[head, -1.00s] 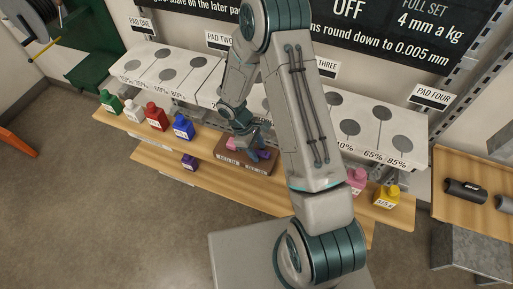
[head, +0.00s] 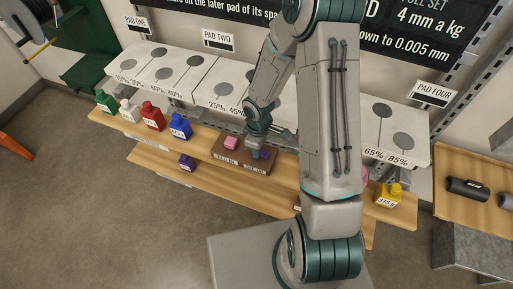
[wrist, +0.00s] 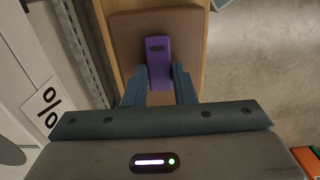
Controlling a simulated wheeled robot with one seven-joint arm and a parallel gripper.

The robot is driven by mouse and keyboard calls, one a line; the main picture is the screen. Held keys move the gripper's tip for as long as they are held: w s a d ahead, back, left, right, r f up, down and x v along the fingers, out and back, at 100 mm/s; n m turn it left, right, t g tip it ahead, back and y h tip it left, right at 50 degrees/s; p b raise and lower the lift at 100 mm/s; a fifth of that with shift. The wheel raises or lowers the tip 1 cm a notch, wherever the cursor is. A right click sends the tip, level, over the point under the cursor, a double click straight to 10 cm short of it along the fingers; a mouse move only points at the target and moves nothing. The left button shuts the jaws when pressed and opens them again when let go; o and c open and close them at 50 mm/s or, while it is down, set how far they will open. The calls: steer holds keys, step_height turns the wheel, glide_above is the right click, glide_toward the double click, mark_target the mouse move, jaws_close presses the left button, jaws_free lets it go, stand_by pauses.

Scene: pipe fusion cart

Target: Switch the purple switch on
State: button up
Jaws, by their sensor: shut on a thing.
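The purple switch (wrist: 158,58) is a long block with a dark slot near its far end. It stands on a brown box (wrist: 122,35) in the wrist view. Whether the switch is on or off cannot be told.
The box rests on a wooden shelf (head: 205,145). White pads (head: 165,75) rise behind.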

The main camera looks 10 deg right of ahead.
steer(key=o, duration=1)
step_height(320, 180, up, 14)
steer(key=shift+d+f, duration=0.1)
stand_by(0.5)
steer(key=s+d+r+m+t, duration=0.1)
steer(key=s+r+m, duration=0.2)
steer(key=s+r, duration=0.2)
steer(key=s+r+m+t+b, duration=0.1)
steer(key=s+r+m, duration=0.3)
steer(key=s+r, duration=0.1)
steer(key=s+d+r+m+t+b, duration=0.1)
steer(key=s+r+m, duration=0.3)
steer(key=s+r, duration=0.1)
steer(key=shift+s+d+t, duration=0.15)
steer(key=shift+d+t, duration=0.2)
steer(key=shift+t, duration=0.05)
